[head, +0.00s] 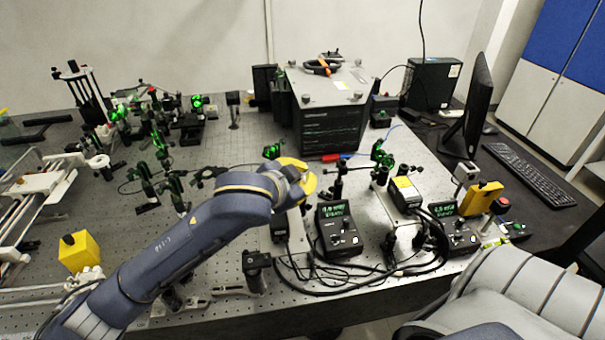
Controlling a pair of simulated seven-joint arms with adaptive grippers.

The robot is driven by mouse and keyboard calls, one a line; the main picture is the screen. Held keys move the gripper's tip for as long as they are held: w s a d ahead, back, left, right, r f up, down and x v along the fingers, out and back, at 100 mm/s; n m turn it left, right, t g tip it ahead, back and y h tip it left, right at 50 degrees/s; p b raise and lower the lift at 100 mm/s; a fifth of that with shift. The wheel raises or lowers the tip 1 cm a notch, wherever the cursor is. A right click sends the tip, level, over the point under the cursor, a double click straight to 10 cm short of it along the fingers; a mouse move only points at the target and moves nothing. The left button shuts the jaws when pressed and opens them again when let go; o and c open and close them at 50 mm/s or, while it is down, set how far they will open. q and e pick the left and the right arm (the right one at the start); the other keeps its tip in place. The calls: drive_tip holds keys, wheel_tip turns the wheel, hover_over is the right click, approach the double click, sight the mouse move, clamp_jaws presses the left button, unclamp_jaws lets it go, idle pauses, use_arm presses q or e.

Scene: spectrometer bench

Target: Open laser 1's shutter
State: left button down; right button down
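My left arm reaches in from the lower left, and its gripper (302,182) is at the bench's middle, in front of the large dark instrument. The wrist hides most of the fingers, so I cannot tell whether they are open or what they touch. A yellow curved part shows at the wrist's end. A laser head with a yellow label (405,190) stands to the right. Another dark unit (279,228) stands just below my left gripper, partly hidden by the arm. I cannot read which is laser 1, and no shutter is clear. My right gripper is out of view.
Two controllers with green displays, left (338,228) and right (462,232), stand near the front edge among black cables. Yellow blocks stand left (80,252) and right (480,198). Green-lit optics (158,142) fill the back left. A monitor (468,112) and keyboard (528,172) are at right.

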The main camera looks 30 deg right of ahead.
use_arm(q)
drive_tip(key=shift+w+a, duration=0.15)
drive_tip(key=shift+a, duration=0.1)
drive_tip(key=shift+w+a+f, duration=0.1)
drive_tip(key=shift+w+a, duration=0.1)
drive_tip(key=shift+a, duration=0.35)
idle(0.4)
drive_tip(key=shift+s+a+r, duration=0.25)
drive_tip(key=shift+r, duration=0.05)
drive_tip(key=d+r+v, duration=0.1)
drive_tip(key=v, duration=1.1)
drive_tip(key=shift+s+r, duration=0.55)
